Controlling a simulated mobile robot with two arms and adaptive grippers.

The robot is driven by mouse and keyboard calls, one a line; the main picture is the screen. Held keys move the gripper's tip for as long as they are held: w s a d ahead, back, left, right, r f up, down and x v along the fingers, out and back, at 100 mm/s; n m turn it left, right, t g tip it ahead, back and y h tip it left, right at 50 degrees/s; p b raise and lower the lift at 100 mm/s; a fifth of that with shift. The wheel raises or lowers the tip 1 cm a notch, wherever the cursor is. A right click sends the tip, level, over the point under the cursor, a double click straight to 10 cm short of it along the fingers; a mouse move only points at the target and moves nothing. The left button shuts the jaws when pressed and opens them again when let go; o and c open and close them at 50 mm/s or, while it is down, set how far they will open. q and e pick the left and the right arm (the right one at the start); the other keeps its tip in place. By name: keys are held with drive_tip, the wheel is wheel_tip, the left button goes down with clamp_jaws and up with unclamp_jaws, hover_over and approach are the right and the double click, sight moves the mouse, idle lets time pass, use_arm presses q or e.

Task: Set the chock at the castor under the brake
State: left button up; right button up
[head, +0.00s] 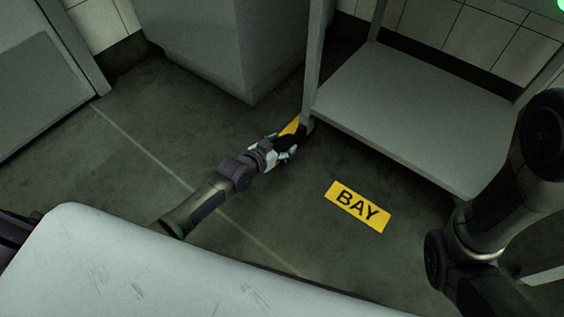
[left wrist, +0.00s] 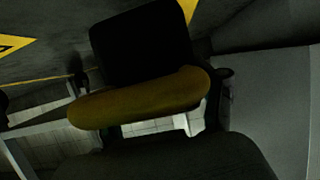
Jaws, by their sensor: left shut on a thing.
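My left gripper (head: 292,136) is low at the floor, by the near left leg of the grey trolley (head: 400,105). It is shut on the yellow chock (head: 290,126), which shows just past the fingers. In the left wrist view the chock (left wrist: 140,98) is a rounded yellow-brown bar between two dark finger pads. A dark castor (head: 307,123) sits at the foot of the trolley leg, right beside the chock and fingers. I cannot tell whether the chock touches it. No brake can be made out. My right arm is at the right edge, its gripper out of view.
A yellow BAY sign (head: 358,206) lies flat on the dark floor in front of the trolley. A grey cabinet (head: 220,45) stands behind the left gripper. A pale worktop (head: 150,265) fills the near left. Floor left of my left arm is clear.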

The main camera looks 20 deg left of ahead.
use_arm(q)
drive_tip(key=shift+f+b, duration=1.95)
drive_tip(key=shift+f, duration=0.85)
drive_tip(key=o, duration=1.6)
drive_tip(key=shift+r, duration=0.25)
drive_tip(key=p+v, duration=0.8)
drive_tip(key=v, duration=0.2)
drive_tip(key=shift+s+a+r, duration=0.1)
drive_tip(key=shift+s, duration=0.1)
drive_tip(key=shift+v, duration=0.75)
